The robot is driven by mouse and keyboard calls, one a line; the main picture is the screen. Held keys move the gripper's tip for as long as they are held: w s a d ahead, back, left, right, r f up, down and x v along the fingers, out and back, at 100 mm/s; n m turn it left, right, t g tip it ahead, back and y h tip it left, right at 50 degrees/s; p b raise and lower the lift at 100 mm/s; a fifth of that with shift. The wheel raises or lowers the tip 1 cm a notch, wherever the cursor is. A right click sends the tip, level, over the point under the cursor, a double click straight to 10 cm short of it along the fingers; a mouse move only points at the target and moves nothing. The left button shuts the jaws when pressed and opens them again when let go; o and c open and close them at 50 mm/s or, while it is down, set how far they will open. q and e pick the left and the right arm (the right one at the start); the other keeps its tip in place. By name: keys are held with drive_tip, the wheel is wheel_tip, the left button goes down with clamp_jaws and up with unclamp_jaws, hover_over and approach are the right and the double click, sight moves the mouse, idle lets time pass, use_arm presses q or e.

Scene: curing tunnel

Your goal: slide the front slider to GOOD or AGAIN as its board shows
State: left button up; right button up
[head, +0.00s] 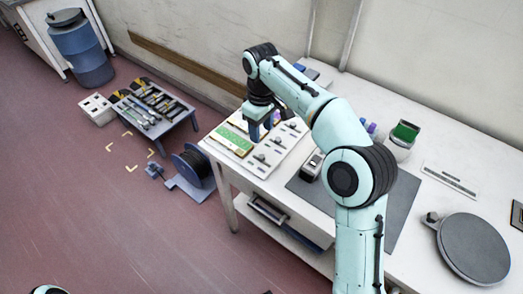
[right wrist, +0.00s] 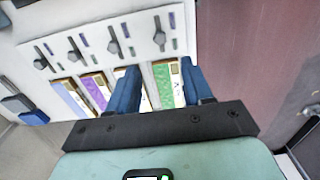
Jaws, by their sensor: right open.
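A white slider panel (head: 283,152) lies at the table's left end. It carries several dark slider knobs, each with small purple and green marks, and coloured boards in a row. In the right wrist view the end board is green (right wrist: 165,86), with a slider knob (right wrist: 159,38) beyond it; a magenta board (right wrist: 97,90) and a purple board (right wrist: 67,99) lie further left. Another board is partly hidden by a finger. My right gripper (head: 262,131) is open and empty, its blue fingers (right wrist: 159,75) either side of the green board in that view. Board lettering is unreadable. My left gripper is out of view.
A dark mat (head: 402,210) and a round grey turntable (head: 473,249) are on the table to the right. A green-topped jar (head: 404,134) stands near the wall. On the floor are a tool bench (head: 152,108), a cable reel (head: 193,165) and a blue barrel (head: 82,55).

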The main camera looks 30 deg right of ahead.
sight(261, 156)
wheel_tip(261, 156, down, 11)
drive_tip(key=shift+f+b, duration=0.1)
drive_tip(key=shift+b, duration=1.05)
